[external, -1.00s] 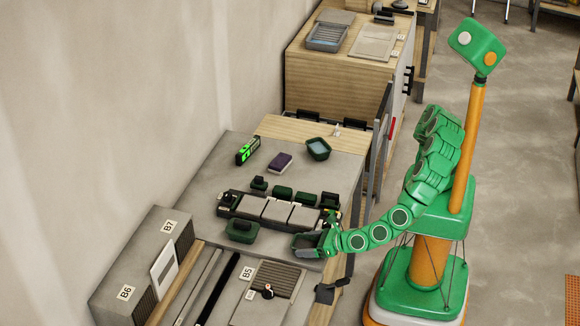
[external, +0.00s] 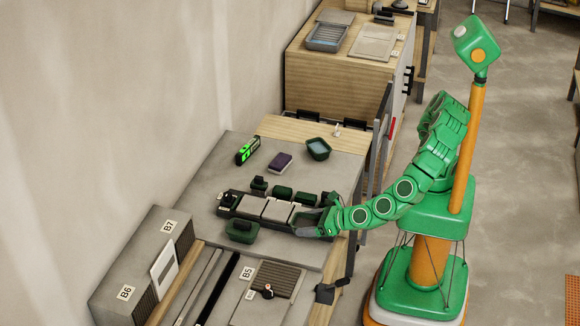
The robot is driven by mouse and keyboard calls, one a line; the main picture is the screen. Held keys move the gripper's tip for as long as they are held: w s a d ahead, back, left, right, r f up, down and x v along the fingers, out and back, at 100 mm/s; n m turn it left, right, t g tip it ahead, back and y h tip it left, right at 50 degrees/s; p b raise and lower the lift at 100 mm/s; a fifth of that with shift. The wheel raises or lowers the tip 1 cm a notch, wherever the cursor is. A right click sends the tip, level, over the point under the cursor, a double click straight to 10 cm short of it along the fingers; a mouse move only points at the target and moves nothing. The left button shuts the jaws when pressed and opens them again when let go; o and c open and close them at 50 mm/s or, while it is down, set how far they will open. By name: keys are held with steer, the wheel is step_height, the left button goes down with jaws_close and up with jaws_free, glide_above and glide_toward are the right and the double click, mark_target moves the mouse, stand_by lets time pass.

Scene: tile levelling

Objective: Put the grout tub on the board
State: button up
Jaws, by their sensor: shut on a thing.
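My gripper (external: 314,230) is at the right end of the row of pale tiles. It is shut on a dark green, open-topped tub (external: 305,220) with a greyish inside, which looks like the grout tub; fingers hide part of it. A long dark board (external: 229,212) carries the pale tiles (external: 277,210). The tub overlaps the board's right end in this view, and I cannot tell whether it touches it or hangs above.
Another dark green tub with a bluish inside (external: 318,148) stands farther back. Nearby are a purple-topped block (external: 280,162) and a green-and-black tool (external: 247,150). Small dark green blocks (external: 282,192) line the board's far side; a dark green item (external: 241,232) sits in front.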

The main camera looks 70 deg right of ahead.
steer(key=w+d+r+m+g+h, duration=0.1)
steer(key=w+d+m+h, duration=0.1)
steer(key=w+d, duration=0.6)
steer(key=w+d+m+g+h, duration=0.1)
steer(key=w+d+m+h, duration=0.15)
steer(key=d, duration=0.95)
steer(key=w+d+r+m+h, duration=0.1)
steer(key=w+d+m+h, duration=0.15)
steer(key=w+d, duration=0.6)
steer(key=s+d+r+m+g+h, duration=0.1)
steer(key=s+d+m+g+h, duration=0.15)
steer(key=d, duration=1.35)
steer(key=s+d+m+g+h, duration=0.1)
steer(key=d+m+g+h, duration=0.25)
steer(key=d, duration=1.35)
steer(key=shift+m, duration=0.3)
steer(key=w+f, duration=0.3)
steer(key=w, duration=0.1)
steer(key=w+d+f, duration=0.1)
steer(key=w+f, duration=0.2)
steer(key=w, duration=0.2)
steer(key=w+d+f, duration=0.1)
steer(key=w+f, duration=0.2)
steer(key=w, duration=0.1)
steer(key=shift+w, duration=0.25)
steer(key=shift+w+f, duration=0.3)
steer(key=shift+f, duration=1.55)
